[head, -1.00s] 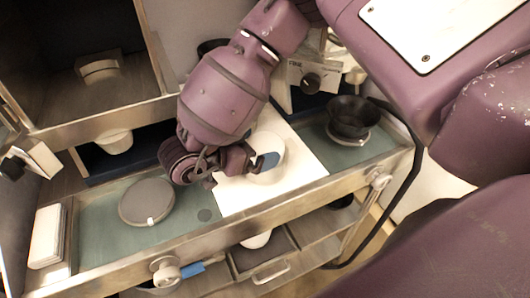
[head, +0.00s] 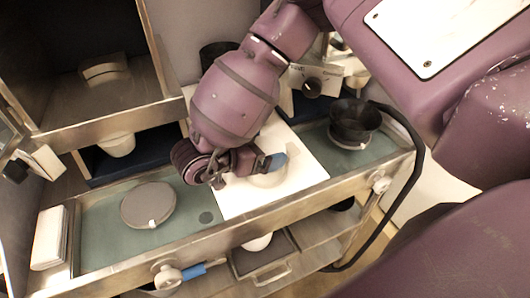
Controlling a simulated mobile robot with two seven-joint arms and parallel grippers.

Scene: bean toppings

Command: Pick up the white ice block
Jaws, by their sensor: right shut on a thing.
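My right gripper (head: 258,167) reaches down over a white board (head: 303,178) on the counter. It is shut on a white rounded piece, which I take to be the white ice block (head: 270,180). The piece shows just below the blue-tipped finger. The gripper hides much of it, and I cannot tell whether it touches the board. My left gripper is not in view.
A grey round lid (head: 148,204) lies on the green counter mat (head: 110,240) at left. A white rectangular block (head: 48,237) stands at the far left. A black bowl-shaped dripper (head: 355,118) stands at right. A metal rail edges the counter's front.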

